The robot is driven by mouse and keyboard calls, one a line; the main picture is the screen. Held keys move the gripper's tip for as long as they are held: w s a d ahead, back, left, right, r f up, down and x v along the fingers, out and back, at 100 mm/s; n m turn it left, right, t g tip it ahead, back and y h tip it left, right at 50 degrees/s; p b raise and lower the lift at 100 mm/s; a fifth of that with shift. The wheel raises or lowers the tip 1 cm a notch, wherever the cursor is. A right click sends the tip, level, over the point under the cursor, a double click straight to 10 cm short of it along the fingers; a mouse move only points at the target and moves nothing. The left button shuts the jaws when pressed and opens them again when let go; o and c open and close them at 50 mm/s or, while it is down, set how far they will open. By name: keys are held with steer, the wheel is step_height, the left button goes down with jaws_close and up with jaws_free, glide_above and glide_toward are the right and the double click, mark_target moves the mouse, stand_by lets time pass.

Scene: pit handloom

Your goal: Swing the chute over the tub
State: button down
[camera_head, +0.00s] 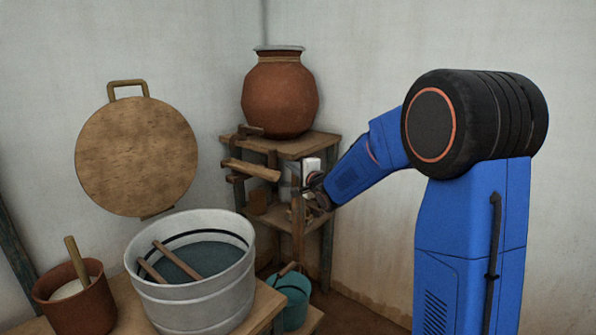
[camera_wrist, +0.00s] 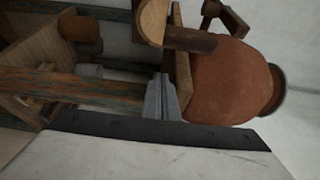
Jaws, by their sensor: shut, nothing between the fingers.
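The chute (camera_head: 250,170) is a pale wooden trough that juts left from the stand, below the clay pot. Its rounded end also shows in the wrist view (camera_wrist: 152,22). The tub (camera_head: 190,290) is a grey metal vessel with dark liquid and two wooden sticks, standing lower left of the chute. The chute's end appears short of the tub's middle; I cannot judge the depth between them. My gripper (camera_wrist: 163,80) is shut and empty, with the chute close beside its fingers and apparently apart from it. In the head view it is small and partly hidden beside the stand.
The clay pot (camera_head: 280,95) sits on the wooden stand (camera_head: 310,145), with a wooden tap (camera_head: 248,130) at its side. A brown pot with a stick (camera_head: 76,300) stands left of the tub. A teal bucket (camera_head: 290,300) is low at right. A round board (camera_head: 137,155) is on the wall.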

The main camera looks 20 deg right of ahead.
steer(key=shift+s+a, duration=0.25)
steer(key=shift+a, duration=0.7)
steer(key=shift+s+a, duration=0.2)
steer(key=shift+a, duration=0.7)
steer(key=shift+a, duration=0.1)
